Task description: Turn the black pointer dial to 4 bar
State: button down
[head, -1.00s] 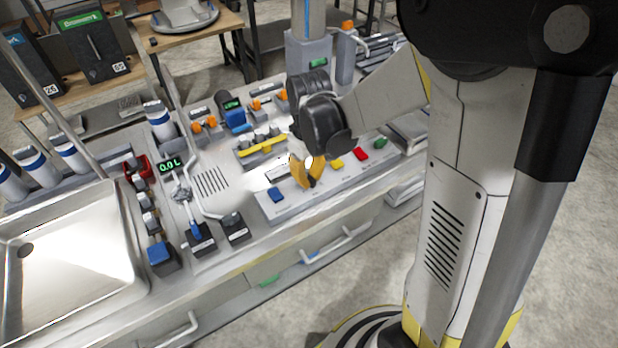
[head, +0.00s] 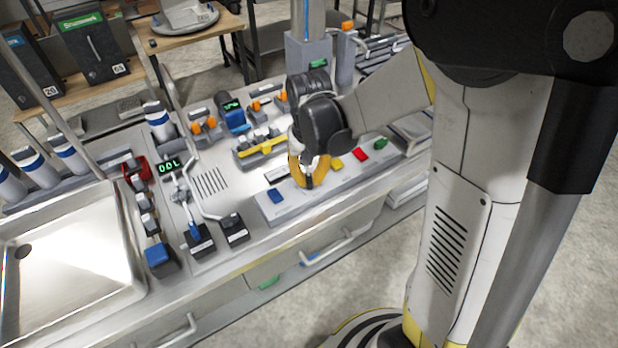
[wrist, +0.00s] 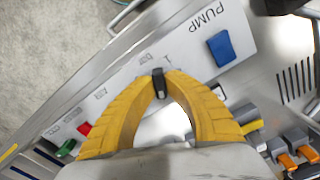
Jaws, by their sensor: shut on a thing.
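The black pointer dial (wrist: 158,84) sits on the light grey button panel (wrist: 120,80) in the wrist view. The two yellow curved fingers of my gripper (wrist: 159,77) meet on it from both sides, with the black knob between their tips. In the head view my gripper (head: 309,183) points down at the panel's front part, and its fingers hide most of the dial. The scale marks around the dial are too small or hidden to read, so I cannot tell its setting.
A blue button (wrist: 220,47) marked PUMP lies on one side of the dial. Yellow (head: 337,163), red (head: 360,154) and green (head: 380,143) buttons lie on the other. A sink (head: 70,260) is at left. Several orange-handled valves and a yellow-barred block (head: 260,147) stand behind.

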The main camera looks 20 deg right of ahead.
aim_at(309, 178)
dwell(0.4)
jog(key=c, duration=1.4)
grip_release()
jog(key=shift+c, duration=0.2)
notch_tip(309, 178, up, 12)
jog(key=s+r+n+t+b, duration=0.1)
jog(key=s+n+t, duration=0.1)
jog(key=s+t, duration=0.5)
jog(key=shift+s+n, duration=0.4)
jog(key=shift+s, duration=1.8)
